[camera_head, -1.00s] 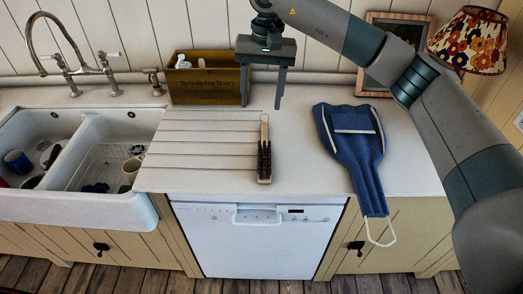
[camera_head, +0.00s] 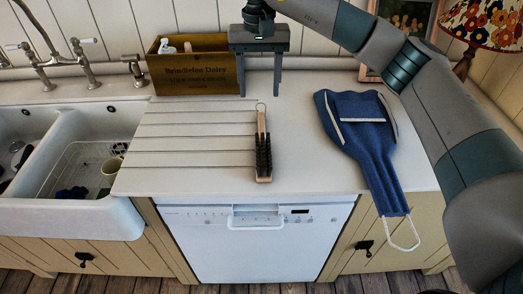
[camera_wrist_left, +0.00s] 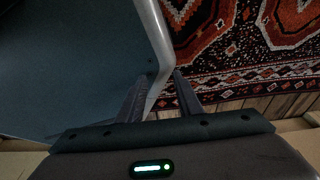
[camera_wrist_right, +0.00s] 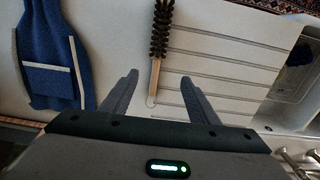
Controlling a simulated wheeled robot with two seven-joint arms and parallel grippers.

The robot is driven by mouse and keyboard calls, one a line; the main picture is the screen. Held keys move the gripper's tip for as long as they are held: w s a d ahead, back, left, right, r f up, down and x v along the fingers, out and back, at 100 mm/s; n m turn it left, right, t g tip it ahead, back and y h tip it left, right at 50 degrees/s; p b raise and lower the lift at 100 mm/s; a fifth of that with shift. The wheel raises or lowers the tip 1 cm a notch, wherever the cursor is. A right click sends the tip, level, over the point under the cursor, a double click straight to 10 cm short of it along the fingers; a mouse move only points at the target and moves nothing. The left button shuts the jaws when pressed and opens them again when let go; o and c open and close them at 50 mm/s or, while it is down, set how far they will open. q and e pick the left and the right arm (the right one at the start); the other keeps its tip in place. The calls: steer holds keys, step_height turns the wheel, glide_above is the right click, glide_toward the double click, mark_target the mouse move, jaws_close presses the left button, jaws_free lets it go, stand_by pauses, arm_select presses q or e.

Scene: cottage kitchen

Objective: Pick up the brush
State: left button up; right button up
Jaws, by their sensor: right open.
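The brush (camera_head: 263,150) has a light wooden body, dark bristles and a wire loop. It lies on the pale counter (camera_head: 310,175), on the right edge of the grooved draining area. My right gripper (camera_head: 260,95) is open and empty, beyond the loop end of the brush. In the right wrist view the brush (camera_wrist_right: 160,50) extends away from the gap between the fingertips (camera_wrist_right: 160,77), its loop near the gap. My left gripper (camera_wrist_left: 161,76) shows only in its wrist view, with its fingers apart, above a dark surface and a rug.
A wooden box (camera_head: 195,72) holding bottles stands at the back, left of my right gripper. A blue apron-like cloth (camera_head: 365,135) lies right of the brush, its loop hanging over the front edge. A double sink (camera_head: 75,218) is at left; a lamp (camera_head: 485,25) is at back right.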

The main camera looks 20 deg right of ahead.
steer(key=p, duration=0.2)
glide_toward(260, 132)
step_height(260, 132, down, 6)
steer(key=p, duration=0.3)
steer(key=shift+r, duration=0.2)
steer(key=shift+f, duration=0.45)
arm_select(q)
steer(key=s+a+r+g, duration=0.1)
steer(key=s+r, duration=0.3)
steer(key=shift+a, duration=0.25)
steer(key=shift+s, duration=0.1)
steer(key=shift+r, duration=0.1)
